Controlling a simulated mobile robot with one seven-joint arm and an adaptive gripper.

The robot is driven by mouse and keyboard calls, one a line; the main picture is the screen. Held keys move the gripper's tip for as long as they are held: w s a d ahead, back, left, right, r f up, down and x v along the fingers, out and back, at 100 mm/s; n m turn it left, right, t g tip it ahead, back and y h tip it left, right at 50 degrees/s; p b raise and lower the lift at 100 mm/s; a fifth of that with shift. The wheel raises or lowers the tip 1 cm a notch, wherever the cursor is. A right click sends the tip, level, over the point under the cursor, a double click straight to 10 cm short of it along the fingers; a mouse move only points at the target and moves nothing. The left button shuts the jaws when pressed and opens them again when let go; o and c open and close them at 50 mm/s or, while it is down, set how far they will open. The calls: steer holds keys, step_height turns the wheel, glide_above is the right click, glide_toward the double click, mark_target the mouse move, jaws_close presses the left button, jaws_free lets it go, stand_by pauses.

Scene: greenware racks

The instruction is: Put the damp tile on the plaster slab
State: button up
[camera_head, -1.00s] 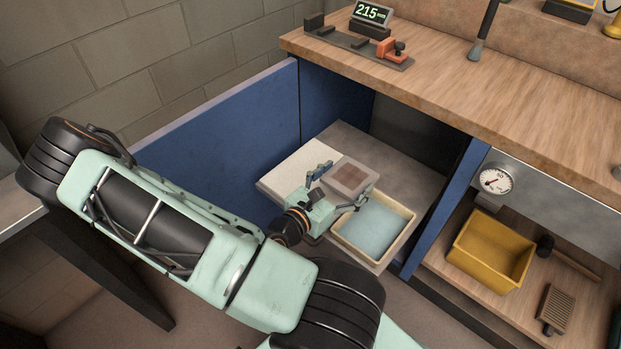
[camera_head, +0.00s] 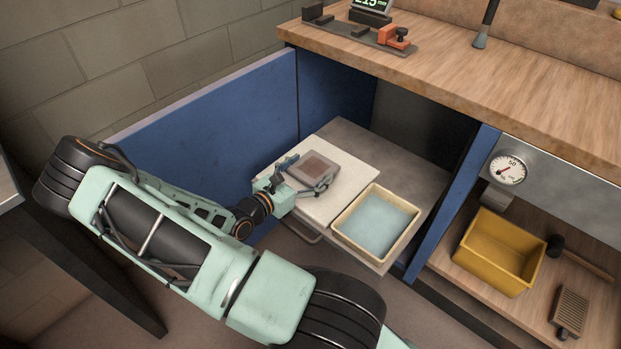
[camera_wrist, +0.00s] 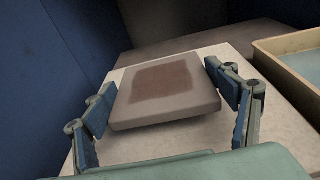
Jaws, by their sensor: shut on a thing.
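The damp tile (camera_head: 317,168) is a square grey-brown piece with a darker reddish-brown patch on top. It also shows in the wrist view (camera_wrist: 165,88). My gripper (camera_head: 303,173) is shut on the tile, with its blue-padded fingers (camera_wrist: 165,100) at the tile's left and right sides in the wrist view. The plaster slab (camera_head: 350,163) is a pale, flat square in the drawer, and the tile is over it. It fills the area around the tile in the wrist view (camera_wrist: 170,145). I cannot tell whether the tile touches the slab.
A cream tray of pale blue water (camera_head: 347,236) stands right of the slab. A blue panel (camera_head: 200,115) rises at the left and behind. The wooden bench top (camera_head: 450,75) overhangs the back. A yellow bin (camera_head: 476,268) sits on the shelf at right.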

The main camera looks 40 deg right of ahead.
steer(key=shift+s+f, duration=0.1)
steer(key=shift+f, duration=0.95)
steer(key=shift+f+b, duration=0.2)
steer(key=shift+b, duration=0.1)
steer(key=o, duration=1.5)
steer(key=shift+r, duration=0.15)
steer(key=shift+a+r, duration=0.1)
steer(key=shift+a, duration=0.25)
steer(key=p+v, duration=0.3)
steer(key=v, duration=0.8)
steer(key=shift+a, duration=0.2)
